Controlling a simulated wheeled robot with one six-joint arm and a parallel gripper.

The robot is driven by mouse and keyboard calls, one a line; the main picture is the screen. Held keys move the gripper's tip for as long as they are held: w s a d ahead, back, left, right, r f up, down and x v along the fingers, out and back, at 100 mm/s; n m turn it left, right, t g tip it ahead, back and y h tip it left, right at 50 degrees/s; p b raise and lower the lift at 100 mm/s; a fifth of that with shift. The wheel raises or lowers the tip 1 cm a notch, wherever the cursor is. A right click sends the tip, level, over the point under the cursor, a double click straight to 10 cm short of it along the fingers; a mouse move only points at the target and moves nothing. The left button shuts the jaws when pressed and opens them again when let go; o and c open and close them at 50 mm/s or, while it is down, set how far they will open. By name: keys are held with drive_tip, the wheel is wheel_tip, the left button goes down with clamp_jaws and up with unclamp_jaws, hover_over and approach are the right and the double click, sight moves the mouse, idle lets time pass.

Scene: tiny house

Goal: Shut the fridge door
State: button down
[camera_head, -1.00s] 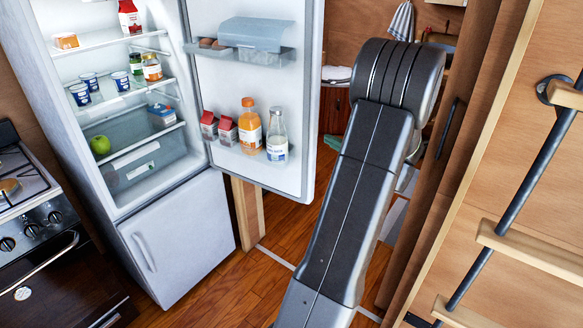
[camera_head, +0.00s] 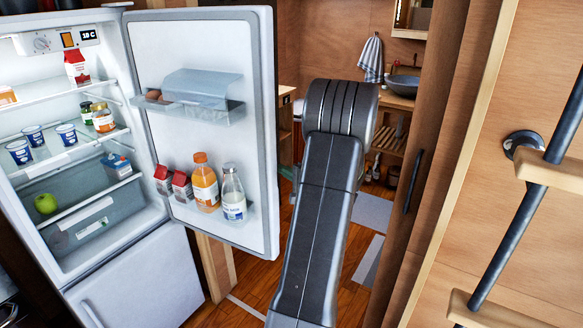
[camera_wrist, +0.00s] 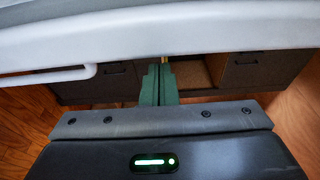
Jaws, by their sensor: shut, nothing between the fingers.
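The fridge (camera_head: 130,270) stands at the left in the head view with its upper compartment exposed. Its white door (camera_head: 255,120) is swung wide open, its inner side with shelves facing my head camera. In the wrist view, a white panel with a bar handle, seemingly the door's outer side (camera_wrist: 190,35), crosses the top. My gripper (camera_wrist: 158,85) has green fingers, shut and empty, pointing toward that panel's lower edge; I cannot tell whether they touch it. In the head view my gripper is hidden behind my arm and the door.
The door holds a juice bottle (camera_head: 205,185), a milk bottle (camera_head: 233,195) and cartons (camera_head: 180,187). A ladder (camera_head: 530,200) and a brown sliding door (camera_head: 425,170) stand right of my arm. Dark cabinets (camera_wrist: 245,72) lie beyond my fingers. Some wooden floor (camera_head: 255,280) is clear.

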drive_tip(key=shift+s+a, duration=0.2)
drive_tip(key=shift+s, duration=0.05)
idle(0.3)
